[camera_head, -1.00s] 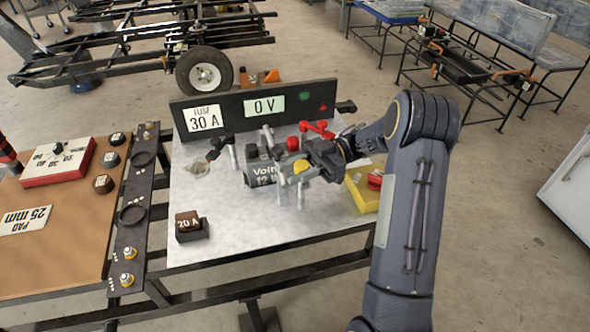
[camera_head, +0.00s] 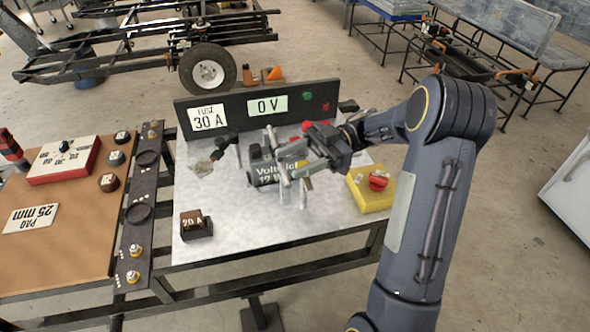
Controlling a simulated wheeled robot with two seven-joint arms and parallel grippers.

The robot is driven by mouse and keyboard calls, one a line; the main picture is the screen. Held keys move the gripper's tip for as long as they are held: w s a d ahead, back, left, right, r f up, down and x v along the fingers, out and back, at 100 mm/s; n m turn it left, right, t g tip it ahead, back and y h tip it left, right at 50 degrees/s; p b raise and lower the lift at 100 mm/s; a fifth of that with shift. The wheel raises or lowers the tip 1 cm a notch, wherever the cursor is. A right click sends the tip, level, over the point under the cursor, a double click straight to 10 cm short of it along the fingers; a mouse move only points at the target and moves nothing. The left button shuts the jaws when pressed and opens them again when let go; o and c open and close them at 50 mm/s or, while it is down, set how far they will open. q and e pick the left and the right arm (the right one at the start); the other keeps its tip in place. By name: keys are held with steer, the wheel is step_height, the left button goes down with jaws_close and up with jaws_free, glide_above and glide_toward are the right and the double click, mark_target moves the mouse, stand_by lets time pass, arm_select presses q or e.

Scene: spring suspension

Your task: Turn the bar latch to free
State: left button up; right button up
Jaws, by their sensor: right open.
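A dark battery (camera_head: 264,174) with a pale "Volta… 12 V" label stands on the light metal tabletop (camera_head: 240,222), with several upright silver posts around it. My right gripper (camera_head: 290,163) is over the battery's right part, coming from the right, with its jaws open. Pale bar-like parts show at its fingers; I cannot tell which is the bar latch or whether a finger touches it. The gripper hides the battery's right side and part of its top. My left gripper is not in view.
A yellow block with a red knob (camera_head: 378,181) is right of the battery. A "20 A" fuse block (camera_head: 195,224) sits at the front left. A black panel (camera_head: 262,103) reading "0 V" stands behind. The tabletop's front middle is clear.

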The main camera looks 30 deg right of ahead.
steer(key=s+a+r+p, duration=0.1)
steer(key=s+a+r, duration=0.4)
steer(key=s, duration=0.4)
steer(key=shift+s+a+r, duration=0.25)
steer(key=shift+r, duration=0.4)
steer(key=shift+w, duration=0.1)
